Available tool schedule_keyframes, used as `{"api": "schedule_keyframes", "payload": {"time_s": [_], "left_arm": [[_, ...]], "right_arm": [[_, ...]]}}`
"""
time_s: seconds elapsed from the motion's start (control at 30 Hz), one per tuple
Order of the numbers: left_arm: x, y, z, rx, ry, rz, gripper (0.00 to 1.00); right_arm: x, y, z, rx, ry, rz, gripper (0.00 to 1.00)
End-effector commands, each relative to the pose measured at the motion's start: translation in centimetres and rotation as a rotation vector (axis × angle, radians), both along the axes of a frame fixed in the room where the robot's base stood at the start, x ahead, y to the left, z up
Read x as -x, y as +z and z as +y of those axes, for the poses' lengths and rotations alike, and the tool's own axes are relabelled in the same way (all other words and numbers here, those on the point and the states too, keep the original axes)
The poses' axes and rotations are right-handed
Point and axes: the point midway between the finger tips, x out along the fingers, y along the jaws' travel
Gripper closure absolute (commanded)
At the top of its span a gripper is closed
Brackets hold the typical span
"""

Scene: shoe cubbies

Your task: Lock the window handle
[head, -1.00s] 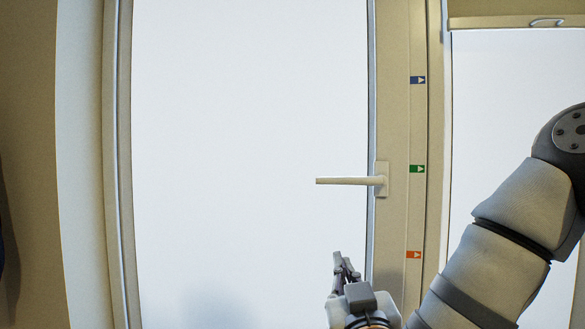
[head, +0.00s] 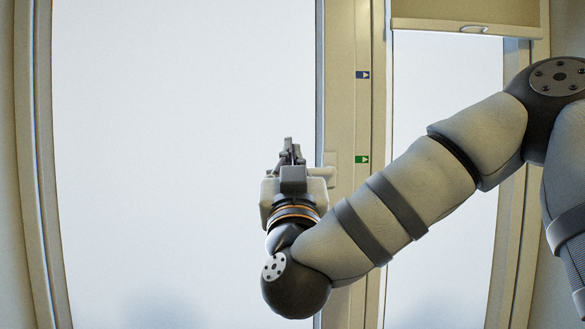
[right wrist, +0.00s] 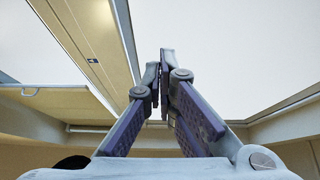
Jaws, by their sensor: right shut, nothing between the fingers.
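The window handle (head: 322,173) is a cream lever on the frame post. Its base and a short horizontal piece show in the head view. The rest is hidden behind my right gripper (head: 290,146), so I cannot tell whether they touch. My right gripper is shut and empty, its fingers pointing up with the tips above the handle's height. In the right wrist view the closed fingers (right wrist: 162,62) stand against the pale pane, and the handle does not show. A blue arrow marker (head: 362,75) and a green one (head: 361,159) sit on the post. My left gripper is not in view.
The large white pane (head: 180,130) fills the left, with free room in front of it. A second pane (head: 440,85) is at right under a tan blind (head: 460,12). My right arm crosses the lower right and covers the lower post.

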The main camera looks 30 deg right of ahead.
Motion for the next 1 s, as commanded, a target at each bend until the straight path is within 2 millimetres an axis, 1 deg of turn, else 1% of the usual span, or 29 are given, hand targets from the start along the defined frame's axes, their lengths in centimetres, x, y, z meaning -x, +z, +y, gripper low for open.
{"api": "schedule_keyframes", "payload": {"time_s": [0.1,0.23,0.27,0.3,0.4,0.5,0.63,0.9,1.0], "left_arm": [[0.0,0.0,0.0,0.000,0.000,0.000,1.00],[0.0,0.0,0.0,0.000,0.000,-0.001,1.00],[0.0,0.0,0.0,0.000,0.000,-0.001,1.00],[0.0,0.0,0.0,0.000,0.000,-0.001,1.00],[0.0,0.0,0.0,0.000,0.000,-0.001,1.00],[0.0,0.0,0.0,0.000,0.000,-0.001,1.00],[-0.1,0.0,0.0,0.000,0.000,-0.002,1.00],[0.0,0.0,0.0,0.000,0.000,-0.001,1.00],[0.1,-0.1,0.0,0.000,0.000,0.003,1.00]], "right_arm": [[-1.9,1.4,-1.3,-0.002,-0.004,-0.003,1.00],[-4.0,2.7,-2.5,-0.001,-0.003,-0.002,1.00],[-4.3,2.5,-2.6,0.000,-0.002,0.004,1.00],[-4.4,1.5,-2.6,0.001,0.000,0.007,1.00],[-4.6,0.0,-2.7,0.002,0.000,0.006,1.00],[-4.7,-0.8,-2.8,0.001,0.000,0.004,1.00],[-4.7,-1.2,-2.9,0.002,0.001,0.001,1.00],[-4.7,-1.2,-2.9,0.001,0.000,0.001,1.00],[-5.0,-1.3,-2.8,0.002,0.001,0.002,1.00]]}}
